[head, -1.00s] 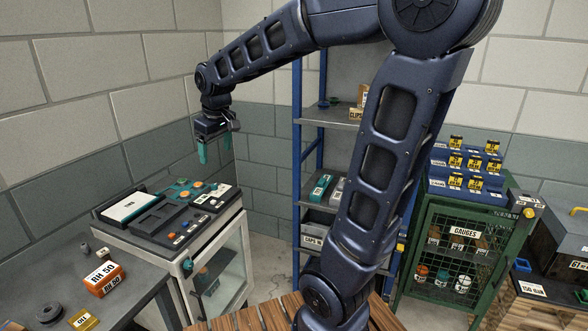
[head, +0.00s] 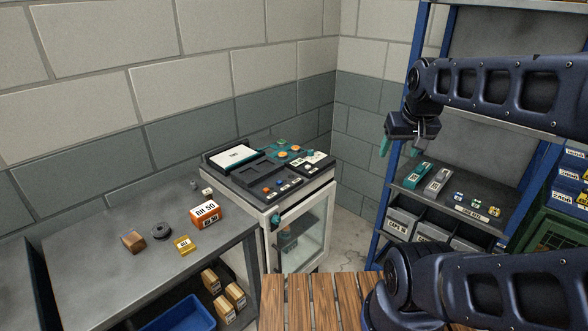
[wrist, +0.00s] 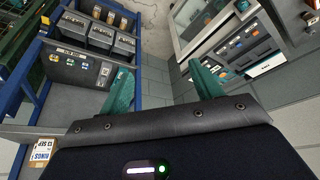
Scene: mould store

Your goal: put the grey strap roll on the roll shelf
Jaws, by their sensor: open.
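A dark grey ring-shaped roll (head: 162,231), which looks like the strap roll, lies flat on the grey bench (head: 95,245) at the left in the head view. My gripper (head: 399,149) is open and empty, with teal fingers, in the air in front of the blue-framed rack (head: 395,185) and far right of the roll. Its spread fingers (wrist: 163,85) also show in the wrist view, with nothing between them. The rack has grey shelves; I cannot tell which is the roll shelf. The roll is not visible in the wrist view.
An orange-brown box (head: 207,213), a yellow box (head: 184,245) and a brown block (head: 133,242) lie near the roll. A white cabinet (head: 268,215) with trays on top stands between bench and rack. A blue bin (head: 178,314) sits below the bench. Wooden slats (head: 312,300) lie in front.

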